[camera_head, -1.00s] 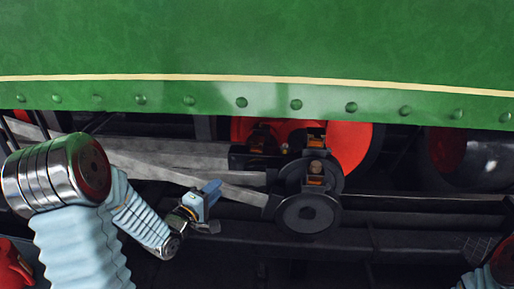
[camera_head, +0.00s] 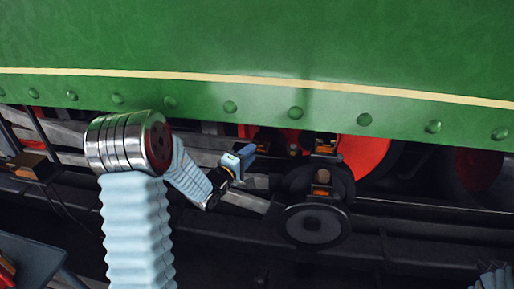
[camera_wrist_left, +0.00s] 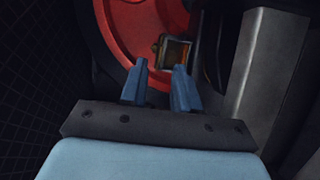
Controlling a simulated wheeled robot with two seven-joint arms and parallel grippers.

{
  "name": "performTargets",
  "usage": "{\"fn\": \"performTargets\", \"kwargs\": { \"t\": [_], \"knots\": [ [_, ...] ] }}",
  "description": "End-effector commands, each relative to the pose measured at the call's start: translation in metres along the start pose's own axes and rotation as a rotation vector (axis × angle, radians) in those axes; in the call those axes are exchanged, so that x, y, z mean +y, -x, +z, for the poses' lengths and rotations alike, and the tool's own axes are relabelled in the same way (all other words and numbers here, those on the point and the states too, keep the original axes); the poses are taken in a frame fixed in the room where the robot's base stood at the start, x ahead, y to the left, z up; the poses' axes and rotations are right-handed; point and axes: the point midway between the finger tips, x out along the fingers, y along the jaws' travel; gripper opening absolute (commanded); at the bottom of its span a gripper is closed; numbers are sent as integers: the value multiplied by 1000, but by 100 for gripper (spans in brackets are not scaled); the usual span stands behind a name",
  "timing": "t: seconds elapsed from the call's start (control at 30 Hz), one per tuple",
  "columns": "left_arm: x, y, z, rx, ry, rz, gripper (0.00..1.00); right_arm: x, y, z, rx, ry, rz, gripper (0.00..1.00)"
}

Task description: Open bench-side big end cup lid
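Several dark oil cups with orange-brown fronts or insides sit among the rods and cranks. One cup (camera_head: 322,181) is above the round black crank end (camera_head: 314,225), and another (camera_head: 325,147) is just behind it. A third (camera_head: 263,143) lies farther left, close to my left gripper (camera_head: 243,158). In the left wrist view, my left gripper (camera_wrist_left: 158,86) is open and empty, with its fingers pointing at a square cup (camera_wrist_left: 176,52) that shows a coppery inside and a brass piece at its left. I cannot tell which cup is bench-side. My right gripper is out of view.
The green tram skirt (camera_head: 260,50) with rivets overhangs the gear. Grey rods (camera_head: 75,137) run behind my left arm. A red wheel (camera_head: 365,153) is behind the cups. A grey bench edge (camera_head: 40,255) with red items is at lower left; a brown-topped box (camera_head: 33,163) is at left.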

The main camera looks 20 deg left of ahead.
Motion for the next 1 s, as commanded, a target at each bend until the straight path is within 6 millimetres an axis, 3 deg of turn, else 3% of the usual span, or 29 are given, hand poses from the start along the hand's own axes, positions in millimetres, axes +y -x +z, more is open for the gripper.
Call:
{"fn": "performTargets", "kwargs": {
  "t": [0.1,0.23,0.63,0.83,1.0],
  "knots": [
    [0,-23,1,-2,-2,-1,31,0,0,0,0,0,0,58],
    [-1,-39,0,0,0,-1,31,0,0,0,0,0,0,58],
    [0,-47,0,1,0,-1,31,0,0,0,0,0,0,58],
    [0,-47,0,1,0,-1,0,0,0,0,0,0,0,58],
    [0,-47,0,1,0,-1,0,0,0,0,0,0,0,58]
  ]
}}
